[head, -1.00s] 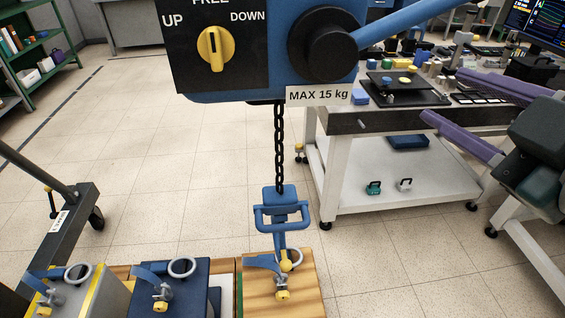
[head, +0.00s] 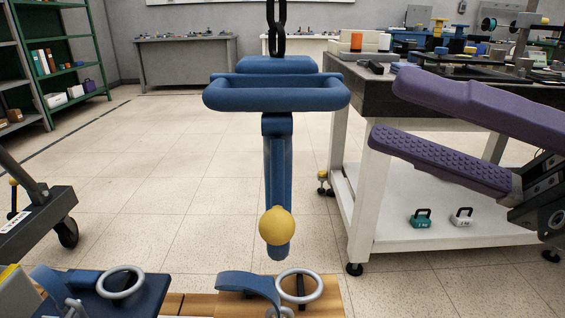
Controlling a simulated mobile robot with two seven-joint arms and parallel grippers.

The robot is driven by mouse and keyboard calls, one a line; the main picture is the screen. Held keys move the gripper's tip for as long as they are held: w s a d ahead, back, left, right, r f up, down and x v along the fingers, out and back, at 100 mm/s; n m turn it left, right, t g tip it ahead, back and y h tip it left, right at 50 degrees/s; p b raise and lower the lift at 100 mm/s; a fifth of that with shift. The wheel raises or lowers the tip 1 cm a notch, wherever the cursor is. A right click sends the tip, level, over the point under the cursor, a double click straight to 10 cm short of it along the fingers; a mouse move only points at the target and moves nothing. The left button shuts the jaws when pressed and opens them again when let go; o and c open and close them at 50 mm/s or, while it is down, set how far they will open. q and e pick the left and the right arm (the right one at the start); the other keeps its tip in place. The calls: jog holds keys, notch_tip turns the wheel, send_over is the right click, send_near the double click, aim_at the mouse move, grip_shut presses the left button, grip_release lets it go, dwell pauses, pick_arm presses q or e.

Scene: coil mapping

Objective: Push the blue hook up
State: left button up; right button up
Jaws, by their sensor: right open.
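The blue hook (head: 277,165) hangs upright in the middle of the head view from a black chain (head: 276,28). It has a wide blue handle loop (head: 276,98) at its top and a yellow ball (head: 277,225) near its lower end. In the picture its lower end is above and left of a grey ring (head: 299,286) on a wooden block (head: 328,298). My right gripper (head: 387,111) comes in from the right, open, its purple fingers pointing at the hook. It is to the right of the handle and apart from it, with nothing between the fingers. My left gripper is not in view.
A blue block (head: 153,292) with its own ring stands at bottom left. A workbench (head: 362,215) with a white frame stands behind my right gripper, two small weights on its lower shelf. A dark wheeled frame (head: 42,218) is at left. The floor behind the hook is clear.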

aim_at(302, 109)
jog(key=shift+n+g, duration=0.5)
jog(key=x, duration=0.6)
jog(key=f+x, duration=0.1)
jog(key=x, duration=0.2)
jog(key=shift+s+a, duration=0.1)
jog(key=shift+a, duration=0.35)
grip_shut()
dwell(0.5)
